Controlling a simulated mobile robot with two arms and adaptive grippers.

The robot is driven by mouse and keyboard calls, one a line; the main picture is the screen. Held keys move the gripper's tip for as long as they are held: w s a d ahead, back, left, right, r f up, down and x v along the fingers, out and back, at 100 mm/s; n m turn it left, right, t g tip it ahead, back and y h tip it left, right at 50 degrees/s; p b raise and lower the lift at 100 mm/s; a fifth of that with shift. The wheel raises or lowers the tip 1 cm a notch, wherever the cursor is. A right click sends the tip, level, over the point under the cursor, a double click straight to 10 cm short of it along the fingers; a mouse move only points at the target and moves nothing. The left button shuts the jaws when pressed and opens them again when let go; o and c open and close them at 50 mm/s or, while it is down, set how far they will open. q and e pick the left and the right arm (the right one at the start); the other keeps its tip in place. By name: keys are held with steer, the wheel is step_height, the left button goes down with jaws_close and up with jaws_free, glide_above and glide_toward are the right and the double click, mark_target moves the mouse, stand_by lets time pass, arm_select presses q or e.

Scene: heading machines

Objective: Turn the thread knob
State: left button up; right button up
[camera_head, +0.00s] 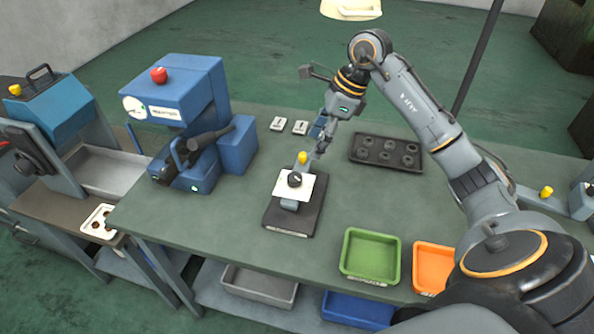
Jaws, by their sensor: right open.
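A small fixture stands on the table on a dark base plate (293,220). It carries a white square plate (304,187) with a round black knob (295,179) in its middle. A small yellow knob (302,157) shows just behind the white plate. I cannot tell for sure which knob is the thread knob. My right gripper (318,152) is open, just behind and right of the fixture, with its fingers pointing down close to the yellow knob. Whether it touches is too small to tell. My left gripper is out of view.
A blue machine (178,90) with a red button stands left on the table (215,225). A dark tray (361,152) with several round parts lies at the back right. Green (370,256) and orange (432,266) bins sit along the front right. The table between machine and fixture is clear.

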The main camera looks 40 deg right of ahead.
mark_target(295, 177)
steer(key=p+x, duration=0.3)
steer(key=x, duration=0.8)
steer(key=shift+a+r, duration=0.1)
steer(key=shift+a+f, duration=0.1)
steer(key=shift+f, duration=0.4)
steer(key=c, duration=1.2)
steer(key=shift+o, duration=0.2)
